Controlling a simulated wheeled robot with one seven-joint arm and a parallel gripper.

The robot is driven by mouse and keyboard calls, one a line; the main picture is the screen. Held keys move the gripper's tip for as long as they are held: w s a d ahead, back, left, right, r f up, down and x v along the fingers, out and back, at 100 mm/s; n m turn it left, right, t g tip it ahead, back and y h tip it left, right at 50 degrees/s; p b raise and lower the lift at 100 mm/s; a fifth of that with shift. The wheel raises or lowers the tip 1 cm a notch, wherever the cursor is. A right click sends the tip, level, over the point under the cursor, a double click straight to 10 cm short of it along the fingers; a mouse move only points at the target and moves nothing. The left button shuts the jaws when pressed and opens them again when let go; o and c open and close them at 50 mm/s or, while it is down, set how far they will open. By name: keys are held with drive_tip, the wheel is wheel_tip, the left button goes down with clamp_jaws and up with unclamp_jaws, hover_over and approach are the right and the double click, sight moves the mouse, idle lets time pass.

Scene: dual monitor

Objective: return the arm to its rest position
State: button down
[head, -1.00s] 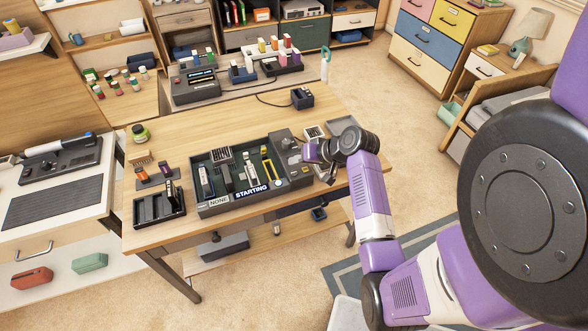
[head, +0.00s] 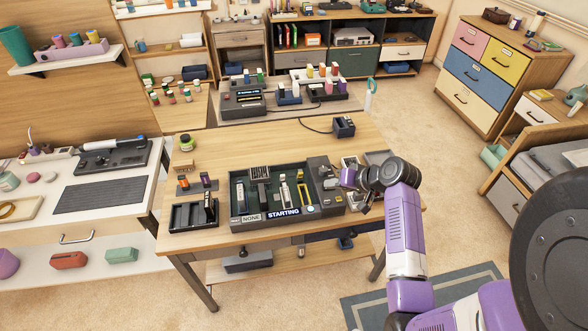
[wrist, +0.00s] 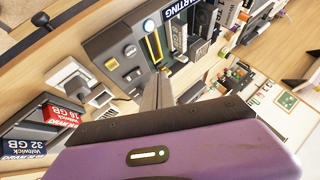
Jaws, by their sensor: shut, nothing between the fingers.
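My gripper (head: 365,206) hangs over the right end of the wooden desk, just right of the dark device box with the "STARTING" label (head: 283,213). My purple arm (head: 405,225) reaches up from the lower right and is bent at the dark wrist joint. In the wrist view the gripper's fingers (wrist: 157,90) are together with nothing between them. The box's end with knobs and a yellow-edged slot (wrist: 135,50) shows beyond them. The fingertips look apart from the box, but the exact gap is hard to tell.
A dark tray (head: 187,217) stands on the desk's left. Small red and blue "32 GB" and "16 GB" boxes (wrist: 45,130) lie near the gripper. A black charger-like block (head: 343,127) sits at the back right. The desk's back middle (head: 260,140) is clear.

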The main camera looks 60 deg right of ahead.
drive_tip(key=shift+d+r, duration=0.15)
drive_tip(key=shift+d, duration=0.25)
drive_tip(key=d+r+m+h, duration=0.1)
drive_tip(key=d+r+h, duration=0.3)
drive_tip(key=r+h, duration=0.1)
drive_tip(key=s+a+r+n+t+b, duration=0.1)
drive_tip(key=s+a+r+n+t, duration=0.1)
drive_tip(key=a, duration=0.7)
drive_tip(key=s+a+r+n+t+h+b, duration=0.1)
drive_tip(key=a+r+n+t, duration=0.1)
drive_tip(key=a, duration=0.7)
drive_tip(key=s+a+r+n+t, duration=0.1)
drive_tip(key=s+a+r, duration=0.1)
drive_tip(key=a, duration=0.7)
drive_tip(key=s+a+n+y+b, duration=0.1)
drive_tip(key=s+a+n+y, duration=0.3)
drive_tip(key=a, duration=0.4)
drive_tip(key=s+a+n+y+b, duration=0.1)
drive_tip(key=s+a+n+y, duration=0.2)
drive_tip(key=s+a, duration=0.4)
drive_tip(key=shift+a+r+n+t+y, duration=0.35)
drive_tip(key=shift+a+y, duration=0.25)
drive_tip(key=shift+a, duration=0.2)
